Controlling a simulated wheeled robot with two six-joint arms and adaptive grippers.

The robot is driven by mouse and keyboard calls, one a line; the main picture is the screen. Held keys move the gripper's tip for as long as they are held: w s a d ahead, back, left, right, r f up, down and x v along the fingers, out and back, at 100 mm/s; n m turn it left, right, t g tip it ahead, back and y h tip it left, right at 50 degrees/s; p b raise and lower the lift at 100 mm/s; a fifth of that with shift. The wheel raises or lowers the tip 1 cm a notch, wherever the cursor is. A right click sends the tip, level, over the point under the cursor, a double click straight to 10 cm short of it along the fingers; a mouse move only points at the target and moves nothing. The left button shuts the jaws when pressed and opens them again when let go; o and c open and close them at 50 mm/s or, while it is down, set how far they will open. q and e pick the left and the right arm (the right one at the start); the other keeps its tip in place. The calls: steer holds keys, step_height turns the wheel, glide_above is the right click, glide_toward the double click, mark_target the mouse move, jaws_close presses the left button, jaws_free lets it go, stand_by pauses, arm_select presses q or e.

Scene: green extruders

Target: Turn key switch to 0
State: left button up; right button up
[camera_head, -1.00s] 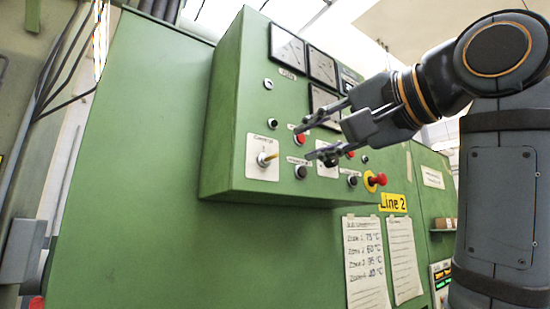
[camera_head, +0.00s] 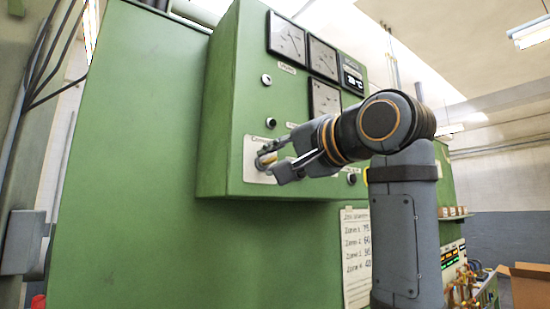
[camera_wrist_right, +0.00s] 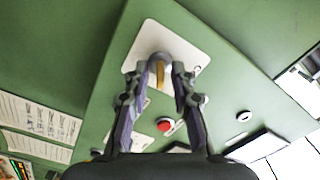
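The key switch (camera_head: 266,158) has a yellowish key on a pale plate (camera_head: 252,172), low on the left of the green control box's front. In the right wrist view the key (camera_wrist_right: 160,74) stands out from a round grey base. My right gripper (camera_head: 269,163) is at the switch, one fingertip on each side of the key. In the wrist view the open fingers (camera_wrist_right: 161,80) straddle the key, with a small gap visible on both sides. The switch's markings are too small to read, and my gripper partly hides the key in the head view. My left gripper is not in view.
A red button (camera_wrist_right: 165,125) lies close by, between my fingers in the wrist view. Gauges (camera_head: 287,40) sit higher on the green box (camera_head: 220,110). A paper list (camera_head: 356,255) hangs below it. Open boxes (camera_head: 528,285) stand at far right.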

jaws_close()
steer(key=shift+n, duration=0.4)
steer(key=n+b, duration=0.3)
steer(key=n, duration=0.4)
steer(key=shift+n+b, duration=0.4)
steer(key=shift+n, duration=1.6)
steer(key=shift+r, duration=0.1)
steer(key=shift+o, duration=1.3)
jaws_free()
